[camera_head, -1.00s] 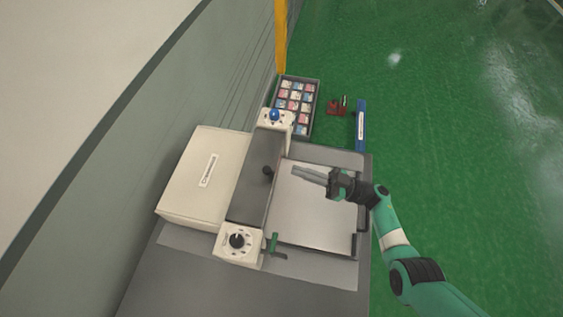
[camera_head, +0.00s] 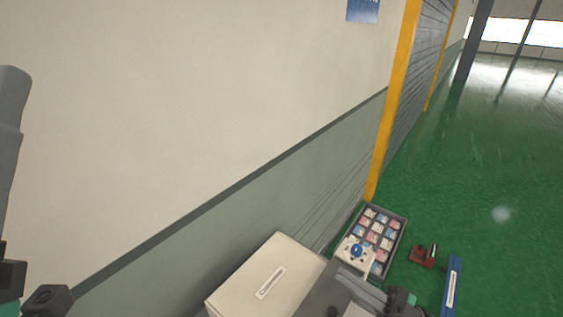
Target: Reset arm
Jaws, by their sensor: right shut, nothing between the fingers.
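My right gripper (camera_head: 350,281) shows at the bottom edge, with its fingers together and nothing between them. It is over the machine, right of the machine's pale cover (camera_head: 255,285); whether it touches anything cannot be told. Its wrist and arm are mostly cut off by the lower edge.
A blue knob (camera_head: 356,251) sits on the machine's far corner. Behind it is a compartment tray (camera_head: 401,222) with several small packs. A dark red item (camera_head: 420,256) and a blue bar (camera_head: 452,285) lie to the right. The wall (camera_head: 200,100) fills the left; green floor (camera_head: 480,180) is open at right.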

